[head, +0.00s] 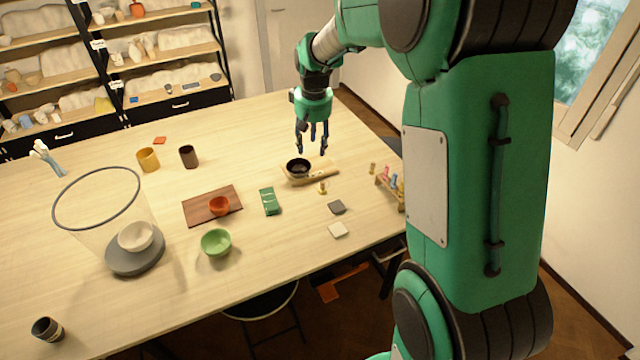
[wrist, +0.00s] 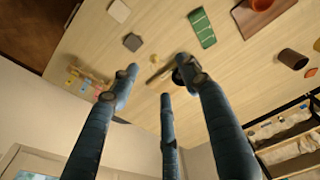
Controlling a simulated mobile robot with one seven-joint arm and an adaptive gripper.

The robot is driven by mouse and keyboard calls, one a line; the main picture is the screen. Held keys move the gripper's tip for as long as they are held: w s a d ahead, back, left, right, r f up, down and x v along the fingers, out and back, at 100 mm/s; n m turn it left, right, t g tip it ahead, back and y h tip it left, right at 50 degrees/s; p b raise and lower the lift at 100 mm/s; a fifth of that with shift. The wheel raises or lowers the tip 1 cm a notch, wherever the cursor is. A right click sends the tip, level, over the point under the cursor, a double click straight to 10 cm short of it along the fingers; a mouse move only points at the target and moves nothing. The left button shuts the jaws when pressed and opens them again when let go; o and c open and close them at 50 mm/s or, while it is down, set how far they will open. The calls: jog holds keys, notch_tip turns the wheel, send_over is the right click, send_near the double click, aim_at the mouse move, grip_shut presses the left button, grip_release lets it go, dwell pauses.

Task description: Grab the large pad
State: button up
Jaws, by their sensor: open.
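Two small square pads lie flat on the table near its front right edge. One is dark grey (head: 336,207); the other is pale beige (head: 338,229) and looks about the same size or slightly larger. The wrist view also shows the grey pad (wrist: 132,42) and the beige pad (wrist: 119,11) at its upper left. I cannot tell for sure which is the large one. My gripper (head: 312,148) is open and empty, fingers pointing down, above the table behind both pads. Its three fingers also show in the wrist view (wrist: 158,75).
A black bowl (head: 298,167) on a wooden board sits below my gripper. A small brass piece (head: 322,188) and a green block (head: 268,201) are nearby. A rack of coloured pieces (head: 391,183) stands at the right edge. A green bowl (head: 216,242) stands left of the pads.

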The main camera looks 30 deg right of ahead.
jog(key=w+d+f+g+p, duration=0.1)
jog(key=w+d+f+p, duration=0.2)
jog(key=w+d+f, duration=0.35)
jog(key=p, duration=0.2)
send_over(323, 182)
notch_tip(323, 182, down, 12)
jog(key=shift+f+g, duration=0.2)
jog(key=shift+g, duration=0.2)
jog(key=shift+s+d, duration=0.1)
jog(key=shift+f+p, duration=0.35)
jog(key=shift+f, duration=3.9)
jog(key=shift+f, duration=0.1)
jog(key=shift+f+p, duration=0.55)
jog(key=shift+f, duration=1.95)
